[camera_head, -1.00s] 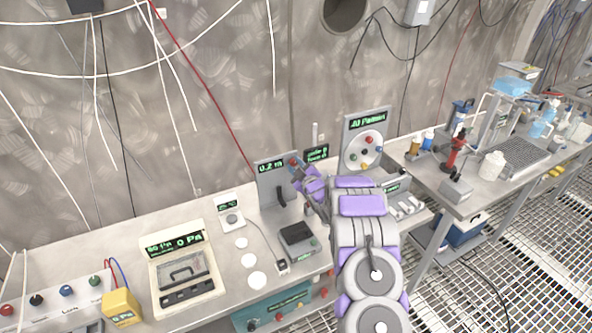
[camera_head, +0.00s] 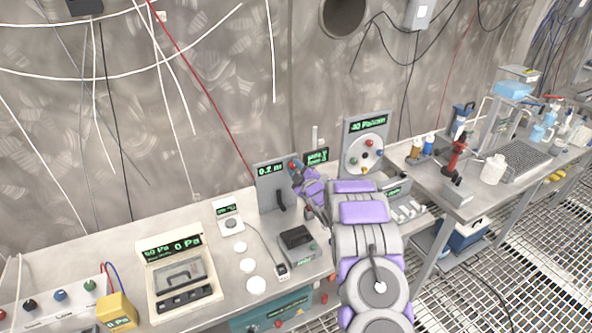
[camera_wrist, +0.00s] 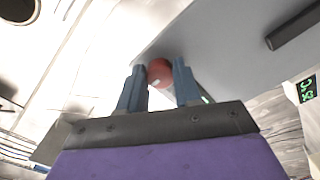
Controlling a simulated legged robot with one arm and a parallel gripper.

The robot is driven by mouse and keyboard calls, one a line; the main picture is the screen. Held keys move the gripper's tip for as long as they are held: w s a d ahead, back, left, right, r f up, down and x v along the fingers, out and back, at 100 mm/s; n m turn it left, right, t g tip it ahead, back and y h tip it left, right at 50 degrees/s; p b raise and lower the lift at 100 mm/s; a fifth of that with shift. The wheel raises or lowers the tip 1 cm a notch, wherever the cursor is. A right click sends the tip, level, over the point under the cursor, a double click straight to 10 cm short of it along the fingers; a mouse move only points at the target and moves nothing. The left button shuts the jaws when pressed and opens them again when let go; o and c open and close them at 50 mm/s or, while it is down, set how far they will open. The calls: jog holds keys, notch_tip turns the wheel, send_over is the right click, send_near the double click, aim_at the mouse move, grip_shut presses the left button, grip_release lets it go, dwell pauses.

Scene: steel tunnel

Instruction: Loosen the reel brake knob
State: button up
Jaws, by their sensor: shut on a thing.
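A red ball-shaped knob (camera_wrist: 160,72) sits at the edge of a grey upright panel (camera_wrist: 222,45) in the wrist view. My gripper (camera_wrist: 159,75) has its two blue-grey fingers on either side of the knob and is shut on it. In the head view the grey panel (camera_head: 266,196) stands on the bench with a green "0.2 m" readout and a dark lever (camera_head: 281,199). There my gripper (camera_head: 296,170) is at the panel's upper right edge and covers most of the knob.
Left of the panel are a gauge box (camera_head: 180,275) and a yellow block (camera_head: 117,311). A dark-topped box (camera_head: 298,240) stands in front. Behind my arm is a panel with a round dial (camera_head: 363,153). A second bench with bottles (camera_head: 493,168) stands at right.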

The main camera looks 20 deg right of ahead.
jog(key=o, duration=0.8)
jog(key=shift+f, duration=0.35)
jog(key=shift+o, duration=1.2)
jog(key=shift+r, duration=0.2)
jog(key=s+p, duration=0.2)
jog(key=s, duration=1.5)
jog(key=shift+s+d, duration=0.15)
jog(key=shift+d, duration=0.2)
